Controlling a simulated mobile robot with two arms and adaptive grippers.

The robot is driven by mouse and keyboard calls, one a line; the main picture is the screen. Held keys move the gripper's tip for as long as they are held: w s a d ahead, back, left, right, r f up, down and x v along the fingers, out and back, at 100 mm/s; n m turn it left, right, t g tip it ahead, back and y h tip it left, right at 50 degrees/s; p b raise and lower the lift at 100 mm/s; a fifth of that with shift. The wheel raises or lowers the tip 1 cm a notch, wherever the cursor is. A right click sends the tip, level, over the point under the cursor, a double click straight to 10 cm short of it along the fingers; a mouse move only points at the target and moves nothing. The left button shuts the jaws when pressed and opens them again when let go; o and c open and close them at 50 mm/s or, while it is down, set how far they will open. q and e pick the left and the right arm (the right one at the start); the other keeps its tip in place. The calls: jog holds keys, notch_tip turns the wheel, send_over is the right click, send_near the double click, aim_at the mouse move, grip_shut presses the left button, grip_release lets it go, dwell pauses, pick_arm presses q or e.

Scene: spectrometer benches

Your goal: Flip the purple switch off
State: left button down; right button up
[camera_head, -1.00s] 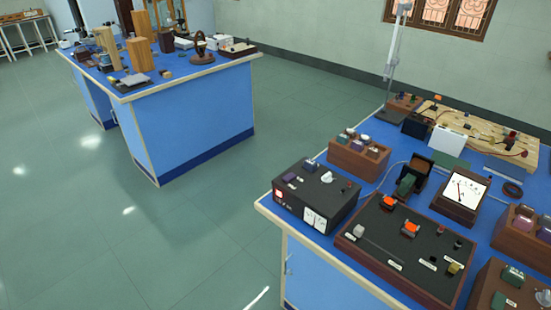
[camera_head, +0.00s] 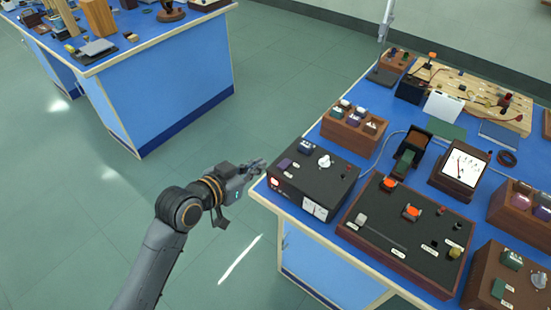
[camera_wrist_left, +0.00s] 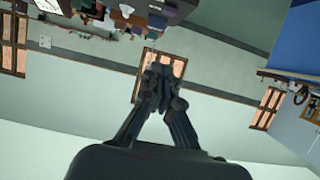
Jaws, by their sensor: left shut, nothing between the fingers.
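The purple switch (camera_head: 285,163) sits on the top left of a black instrument box (camera_head: 340,186) at the near left corner of the right-hand bench. Its on or off position is too small to tell. My left gripper (camera_head: 260,165) is shut and empty, just left of the box near the bench edge. A gap to the switch shows in the head view. The closed fingers also show in the left wrist view (camera_wrist_left: 160,84), pointing at the far wall and windows. My right gripper is not in view.
Open floor (camera_head: 190,165) separates the two benches.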

pick_arm(q)
jog(key=p, duration=0.2)
send_over(278, 173)
notch_tip(278, 173, down, 4)
jog(key=shift+r, duration=0.25)
notch_tip(278, 173, down, 3)
jog(key=shift+w+f, duration=0.1)
jog(key=shift+f, duration=0.6)
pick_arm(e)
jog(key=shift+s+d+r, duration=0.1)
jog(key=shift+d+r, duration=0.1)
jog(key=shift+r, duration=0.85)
